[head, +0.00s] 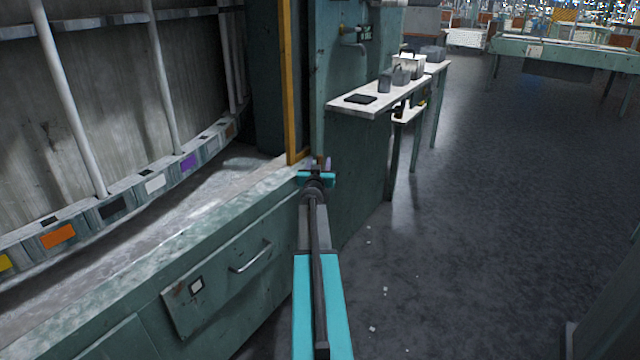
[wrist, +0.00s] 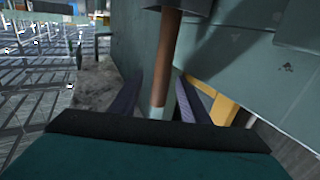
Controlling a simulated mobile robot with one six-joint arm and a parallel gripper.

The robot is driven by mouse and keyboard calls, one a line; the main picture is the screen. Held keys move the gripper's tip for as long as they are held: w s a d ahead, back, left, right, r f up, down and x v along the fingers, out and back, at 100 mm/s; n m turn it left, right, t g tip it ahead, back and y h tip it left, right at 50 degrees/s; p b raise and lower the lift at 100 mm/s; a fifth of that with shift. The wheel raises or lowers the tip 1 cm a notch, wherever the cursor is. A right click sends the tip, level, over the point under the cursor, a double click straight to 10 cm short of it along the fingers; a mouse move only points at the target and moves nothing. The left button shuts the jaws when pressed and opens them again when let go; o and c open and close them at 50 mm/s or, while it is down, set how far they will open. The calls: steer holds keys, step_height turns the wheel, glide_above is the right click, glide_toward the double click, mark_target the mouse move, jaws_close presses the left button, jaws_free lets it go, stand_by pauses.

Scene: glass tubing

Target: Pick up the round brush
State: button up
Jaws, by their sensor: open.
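A brown rod with a pale band at its lower end (wrist: 166,62) stands near upright in the middle of the wrist view. It looks like the handle of the round brush, but no bristles can be made out. My gripper (wrist: 160,80) is open, with one dark purple finger on each side of the rod. I cannot tell whether either finger touches it. In the head view my gripper (head: 319,164) is at the corner of the green bench, by the yellow post. The brush cannot be made out there.
The green bench (head: 240,225) with a drawer handle runs along the left. A yellow post (head: 292,85) rises beside my gripper. A narrow white shelf (head: 375,98) holds grey boxes to the right. The floor (head: 500,220) on the right is largely clear.

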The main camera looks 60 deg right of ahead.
jaws_close()
steer(key=shift+r, duration=0.2)
step_height(320, 180, up, 18)
steer(key=p, duration=0.9)
steer(key=shift+f, duration=0.15)
stand_by(0.3)
steer(key=shift+p, duration=0.3)
